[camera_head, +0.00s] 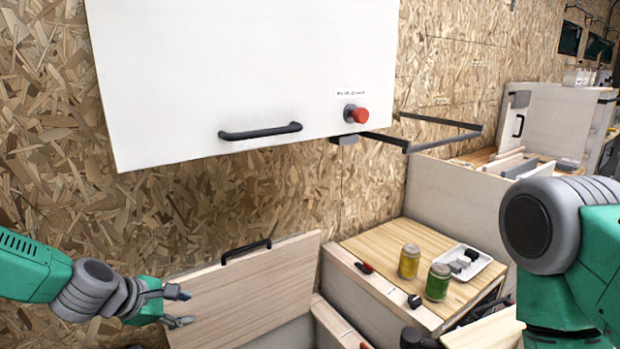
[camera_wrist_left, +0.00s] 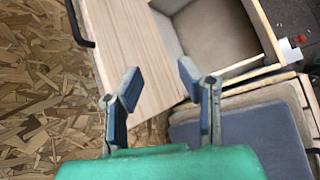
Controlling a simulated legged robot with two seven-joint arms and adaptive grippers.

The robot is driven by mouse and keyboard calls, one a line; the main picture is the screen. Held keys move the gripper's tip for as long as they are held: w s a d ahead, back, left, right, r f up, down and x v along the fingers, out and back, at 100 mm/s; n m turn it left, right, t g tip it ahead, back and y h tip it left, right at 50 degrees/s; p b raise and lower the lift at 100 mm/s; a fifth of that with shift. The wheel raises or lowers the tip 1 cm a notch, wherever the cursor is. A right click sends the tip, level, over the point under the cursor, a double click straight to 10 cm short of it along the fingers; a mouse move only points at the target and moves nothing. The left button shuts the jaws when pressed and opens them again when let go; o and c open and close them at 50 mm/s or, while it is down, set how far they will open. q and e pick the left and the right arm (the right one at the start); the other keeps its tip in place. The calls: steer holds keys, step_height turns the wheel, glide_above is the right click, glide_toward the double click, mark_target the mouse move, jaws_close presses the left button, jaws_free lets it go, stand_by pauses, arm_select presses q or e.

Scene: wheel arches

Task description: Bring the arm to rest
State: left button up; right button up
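My left arm comes in from the left in the head view, and its gripper (camera_head: 180,308) is open and empty. It is in front of a wooden lid or panel (camera_head: 240,300) with a black handle; whether they touch I cannot tell. In the left wrist view the left gripper (camera_wrist_left: 155,95) shows its two blue-padded fingers spread apart with nothing between them. The wooden panel (camera_wrist_left: 140,50) lies beyond them. Part of my right arm shows at the right of the head view, but its gripper is not clearly in view.
A white cabinet door (camera_head: 240,70) with a black handle and red button (camera_head: 357,114) hangs above. A wooden worktop (camera_head: 375,245) at the centre right holds a yellow jar (camera_head: 409,262), a green jar (camera_head: 437,283) and a white tray (camera_head: 480,262). An open box (camera_wrist_left: 220,40) adjoins the panel.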

arm_select(q)
steer(key=s+d+f+m+g+y+b, duration=0.15)
steer(key=s+f+m+g, duration=0.25)
steer(key=s+f+m, duration=0.9)
steer(key=s+a+f+m+g+y, duration=0.1)
steer(key=s+f+m, duration=0.3)
steer(key=s, duration=0.7)
steer(key=s+a+f+m+g+y, duration=0.1)
steer(key=s+a+f+m+y, duration=0.1)
steer(key=s, duration=1)
steer(key=shift+s+a+f+m+g+y+b, duration=0.35)
steer(key=shift+a+f+m, duration=0.2)
steer(key=shift+f+m, duration=0.4)
arm_select(e)
step_height(320, 180, down, 2)
steer(key=shift+a, duration=0.15)
arm_select(q)
steer(key=shift+a+r, duration=0.1)
arm_select(e)
steer(key=shift+a, duration=0.1)
arm_select(q)
steer(key=shift+a, duration=0.25)
arm_select(e)
steer(key=shift+a+r, duration=0.1)
steer(key=shift+a, duration=0.2)
